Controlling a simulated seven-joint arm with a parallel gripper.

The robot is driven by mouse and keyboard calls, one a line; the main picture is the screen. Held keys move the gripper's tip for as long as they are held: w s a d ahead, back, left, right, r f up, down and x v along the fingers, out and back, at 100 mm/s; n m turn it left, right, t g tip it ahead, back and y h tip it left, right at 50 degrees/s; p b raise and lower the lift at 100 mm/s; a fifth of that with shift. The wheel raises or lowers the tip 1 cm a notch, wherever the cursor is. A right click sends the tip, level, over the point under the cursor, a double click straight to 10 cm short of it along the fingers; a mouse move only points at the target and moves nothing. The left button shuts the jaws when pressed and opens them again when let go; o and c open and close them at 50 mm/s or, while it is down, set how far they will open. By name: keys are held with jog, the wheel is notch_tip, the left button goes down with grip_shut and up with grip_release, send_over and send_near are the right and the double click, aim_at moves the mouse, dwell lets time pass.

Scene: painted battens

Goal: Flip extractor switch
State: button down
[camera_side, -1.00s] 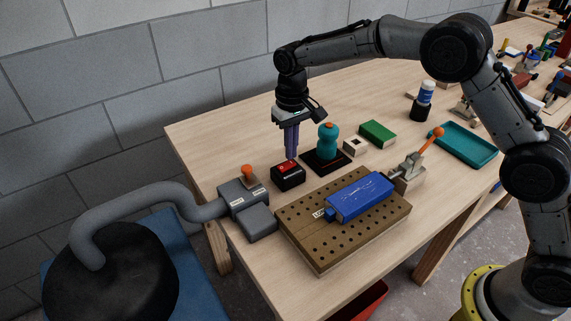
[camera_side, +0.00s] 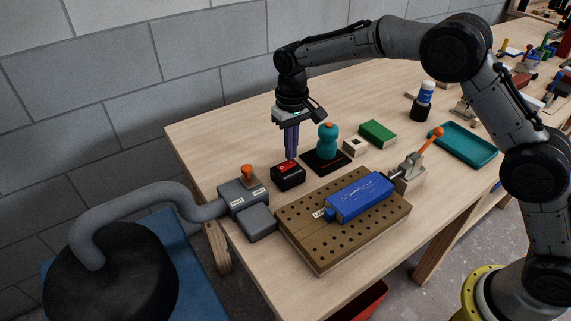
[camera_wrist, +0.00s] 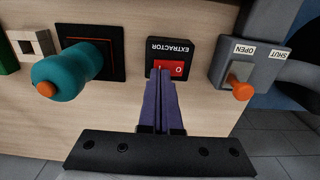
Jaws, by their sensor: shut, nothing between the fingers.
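The extractor switch is a small black box (camera_side: 289,177) on the table, with a red rocker (camera_wrist: 172,68) on top. In the wrist view its label reads EXTRACTOR, and a 0 shows on the rocker's right part. My gripper (camera_side: 291,157) points straight down over the box, with its purple fingers together and empty. In the wrist view the fingertips (camera_wrist: 160,72) lie at the rocker's left part and hide it. The tips are at or very close to the rocker; I cannot tell whether they press it.
A teal sander with an orange knob (camera_side: 328,142) stands on a dark pad just right of the switch. A grey gate box with an orange lever (camera_side: 247,174) stands to the left, joined to a grey hose. A blue block (camera_side: 360,196) lies on a perforated board in front.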

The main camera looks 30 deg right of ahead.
aim_at(291, 163)
jog(key=shift+f, duration=0.9)
dwell(0.3)
jog(key=shift+r, duration=3.55)
